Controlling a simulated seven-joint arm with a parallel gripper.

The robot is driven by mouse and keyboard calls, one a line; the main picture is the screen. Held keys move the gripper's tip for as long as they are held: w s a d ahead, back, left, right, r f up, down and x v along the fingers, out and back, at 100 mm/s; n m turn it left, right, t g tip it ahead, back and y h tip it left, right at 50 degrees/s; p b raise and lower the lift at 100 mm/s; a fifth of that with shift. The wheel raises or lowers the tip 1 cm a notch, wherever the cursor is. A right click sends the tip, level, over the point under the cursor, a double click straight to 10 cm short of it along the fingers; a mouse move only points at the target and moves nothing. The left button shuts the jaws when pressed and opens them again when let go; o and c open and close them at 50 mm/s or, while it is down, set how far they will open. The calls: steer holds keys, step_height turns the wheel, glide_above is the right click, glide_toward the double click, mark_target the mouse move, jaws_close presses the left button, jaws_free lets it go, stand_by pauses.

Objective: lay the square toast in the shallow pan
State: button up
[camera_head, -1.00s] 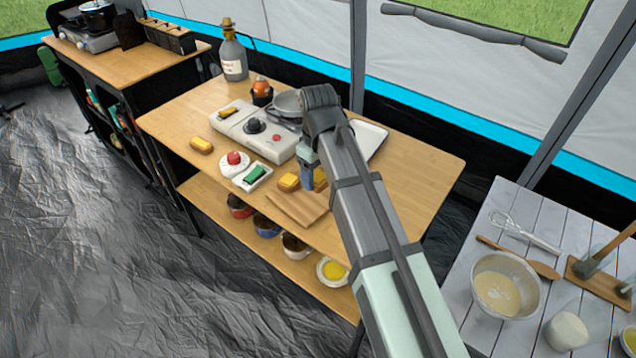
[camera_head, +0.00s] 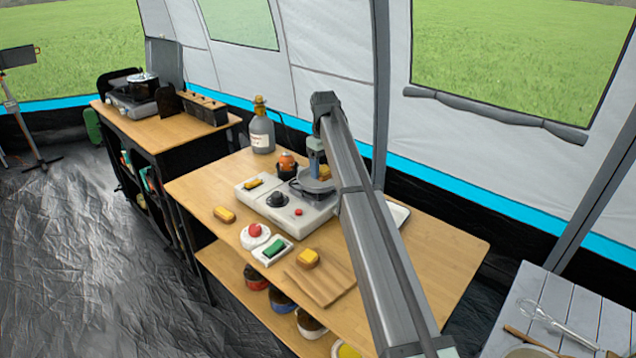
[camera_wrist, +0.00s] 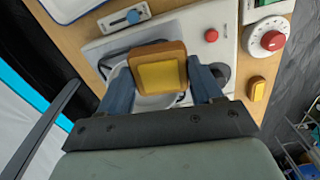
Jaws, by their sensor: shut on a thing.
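My gripper (camera_wrist: 163,78) is shut on the square toast (camera_wrist: 158,72), a brown-edged slice with a yellow square face, seen between the two blue fingers in the wrist view. The shallow pan (camera_wrist: 152,102) is grey and sits on the stove, partly hidden behind the toast and fingers. In the head view my gripper (camera_head: 317,168) is over the pan (camera_head: 308,186), and the arm covers part of it. The held toast shows only as a small brown patch there. I cannot tell whether the toast touches the pan.
The white stove (camera_head: 290,213) has a black knob and red button. A bottle (camera_head: 262,130) and an orange-topped item (camera_head: 286,162) stand behind.

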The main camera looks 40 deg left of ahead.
steer(key=w+a+r, duration=0.2)
steer(key=w+a, duration=0.4)
steer(key=a, duration=0.2)
steer(key=shift+d+f, duration=0.15)
steer(key=shift+f, duration=4.95)
steer(key=o, duration=1)
steer(key=shift+f, duration=0.1)
steer(key=shift+o, duration=0.2)
step_height(320, 180, up, 12)
